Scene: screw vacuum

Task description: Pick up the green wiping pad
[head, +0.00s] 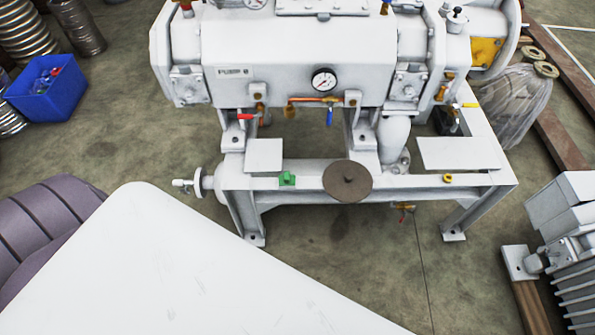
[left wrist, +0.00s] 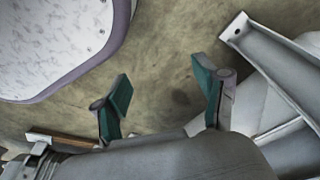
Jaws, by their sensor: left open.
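The small green wiping pad (head: 287,179) lies on the front beam of the grey machine's frame in the head view, between a light flat plate and a brown round disc. In the left wrist view my left gripper (left wrist: 161,90) shows its two teal-lined fingers spread apart with nothing between them. Bare floor shows behind the fingers. I do not see the green pad in the left wrist view. No gripper shows in the head view, and my right gripper is in neither view.
The brown disc (head: 347,181) and the light plate (head: 263,155) flank the pad. The machine (head: 290,65) with its gauge and valves rises behind. A blue bin (head: 48,92) stands at the left. The frame's beams (left wrist: 270,62) show at the right in the wrist view.

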